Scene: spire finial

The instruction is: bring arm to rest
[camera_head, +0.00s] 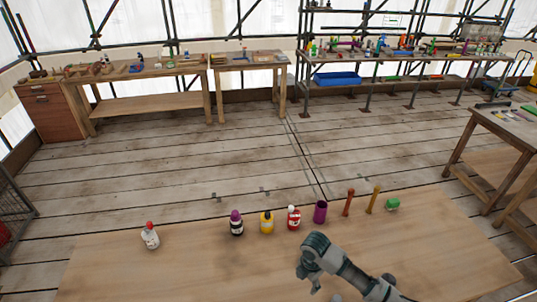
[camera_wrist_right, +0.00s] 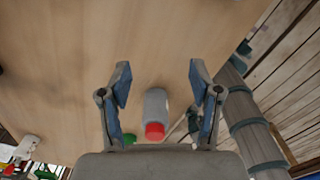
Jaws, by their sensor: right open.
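My right arm reaches over the near wooden table from the lower right in the head view. My right gripper (camera_head: 308,276) is small and partly hidden by the arm there. In the right wrist view, my right gripper (camera_wrist_right: 160,78) is open, its two blue-grey fingers wide apart. A grey-white bottle with a red cap (camera_wrist_right: 155,112) shows in the gap between the fingers. I cannot tell its distance, and no finger touches it in the picture. My left gripper is not in view.
The near table (camera_head: 200,275) carries a row: white bottle (camera_head: 150,237), purple-capped bottle (camera_head: 236,224), yellow bottle (camera_head: 267,223), red bottle (camera_head: 293,219), purple cup (camera_head: 320,212), red stick (camera_head: 348,203), yellow stick (camera_head: 373,200), green piece (camera_head: 392,204). The table's left part is mostly clear.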

